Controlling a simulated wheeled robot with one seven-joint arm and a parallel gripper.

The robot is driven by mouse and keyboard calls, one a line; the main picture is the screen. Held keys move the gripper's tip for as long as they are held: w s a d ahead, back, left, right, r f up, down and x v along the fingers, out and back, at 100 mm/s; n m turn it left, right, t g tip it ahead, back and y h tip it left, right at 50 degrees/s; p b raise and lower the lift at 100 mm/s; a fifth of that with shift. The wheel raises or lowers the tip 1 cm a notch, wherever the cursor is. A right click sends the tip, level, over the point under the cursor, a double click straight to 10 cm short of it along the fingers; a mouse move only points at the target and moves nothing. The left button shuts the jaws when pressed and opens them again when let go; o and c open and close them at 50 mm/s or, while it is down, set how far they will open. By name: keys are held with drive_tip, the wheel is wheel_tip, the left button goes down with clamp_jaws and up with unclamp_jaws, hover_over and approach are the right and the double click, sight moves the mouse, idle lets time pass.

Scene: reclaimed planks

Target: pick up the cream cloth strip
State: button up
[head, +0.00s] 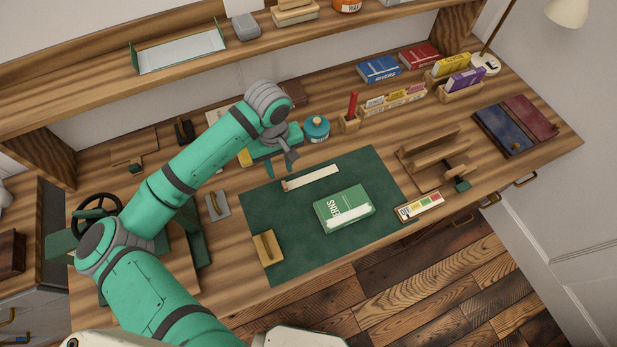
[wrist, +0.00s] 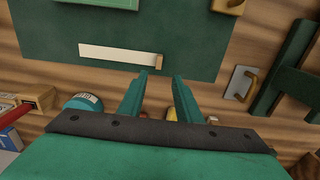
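The cream cloth strip (head: 311,178) lies flat on the green mat (head: 285,225), near its far edge. A small wooden piece (head: 284,186) is at the strip's left end. In the wrist view the strip (wrist: 115,54) lies just beyond my fingertips, its wooden-ended side nearest them. My gripper (head: 281,164) is above the mat's far edge, apart from the strip. In the wrist view my gripper (wrist: 160,76) has its two fingers spread with nothing between them.
A green book (head: 343,202) with a pale band along its near edge lies on the mat. A wooden block (head: 267,247) sits at the mat's left front. A teal round container (head: 317,127) and a wooden rack (head: 435,155) stand nearby.

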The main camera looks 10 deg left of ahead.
sight(284, 183)
drive_tip(key=f, duration=0.7)
drive_tip(key=shift+s+d+f, duration=0.15)
drive_tip(key=shift+d+f, duration=0.1)
drive_tip(key=shift+d, duration=0.05)
clamp_jaws()
